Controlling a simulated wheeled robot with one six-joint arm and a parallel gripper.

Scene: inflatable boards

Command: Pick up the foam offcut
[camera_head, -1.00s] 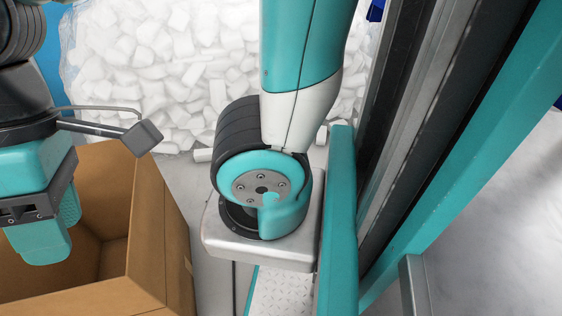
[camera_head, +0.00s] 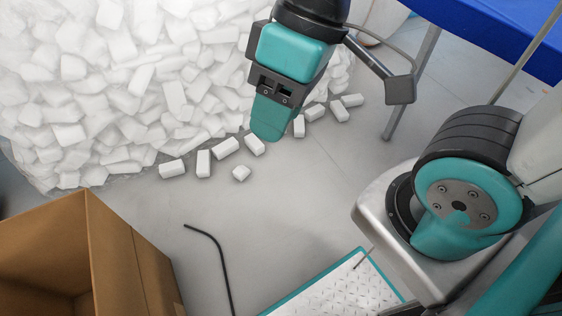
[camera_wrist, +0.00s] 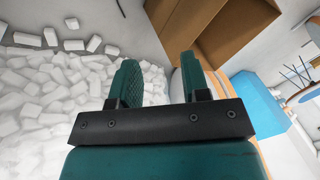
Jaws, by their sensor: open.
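Several white foam offcuts lie loose on the grey floor in the head view, among them a small chunky one (camera_head: 241,173) and a longer block (camera_head: 172,170). Which one the task means I cannot tell. My gripper (camera_head: 268,125) points down in front of the pile's edge, above the loose pieces, and hides part of the floor behind it. In the wrist view my gripper (camera_wrist: 160,73) has its two teal fingers apart with nothing between them. Loose white blocks (camera_wrist: 50,37) show left of the fingers there.
A large heap of white foam in clear wrapping (camera_head: 120,90) fills the back left. An open cardboard box (camera_head: 150,270) stands at the lower left. A thin black bent rod or cable (camera_head: 217,250) lies on the floor. A blue-topped table (camera_head: 490,35) stands at the upper right.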

